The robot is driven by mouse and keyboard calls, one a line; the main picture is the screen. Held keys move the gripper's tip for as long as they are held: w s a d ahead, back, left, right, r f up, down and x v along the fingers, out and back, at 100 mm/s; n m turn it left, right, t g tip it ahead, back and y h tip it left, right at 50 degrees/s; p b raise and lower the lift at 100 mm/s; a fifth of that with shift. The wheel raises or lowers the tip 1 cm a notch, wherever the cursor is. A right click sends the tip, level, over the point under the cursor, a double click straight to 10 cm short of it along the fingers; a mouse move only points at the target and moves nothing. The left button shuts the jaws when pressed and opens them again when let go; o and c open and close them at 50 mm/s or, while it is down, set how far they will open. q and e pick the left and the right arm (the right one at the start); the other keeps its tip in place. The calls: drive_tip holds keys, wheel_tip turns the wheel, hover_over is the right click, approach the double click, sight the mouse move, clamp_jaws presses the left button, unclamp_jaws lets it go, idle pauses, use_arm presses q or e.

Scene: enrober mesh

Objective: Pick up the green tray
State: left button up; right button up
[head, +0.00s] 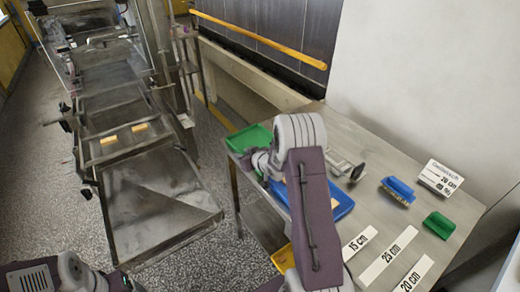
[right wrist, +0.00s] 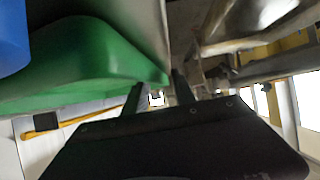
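The green tray (head: 250,138) lies at the far left corner of the metal table in the head view. It fills the upper left of the right wrist view (right wrist: 90,65). My right gripper (head: 262,162) is at the tray's near side, partly hidden by my own arm. In the right wrist view its two dark fingers (right wrist: 158,88) stand apart. The tray's corner reaches the gap between the fingertips; I cannot tell whether they touch it. My left arm shows at the bottom left of the head view, but its gripper is not visible.
A blue tray (head: 338,205) lies close beside the green one, partly under my right arm. The metal table (head: 385,160) also holds a blue brush (head: 398,190), a green item (head: 439,224) and length labels (head: 388,258). A metal mesh machine (head: 150,195) stands left across a floor gap.

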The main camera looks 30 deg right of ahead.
drive_tip(key=shift+s, duration=0.1)
clamp_jaws()
idle(1.3)
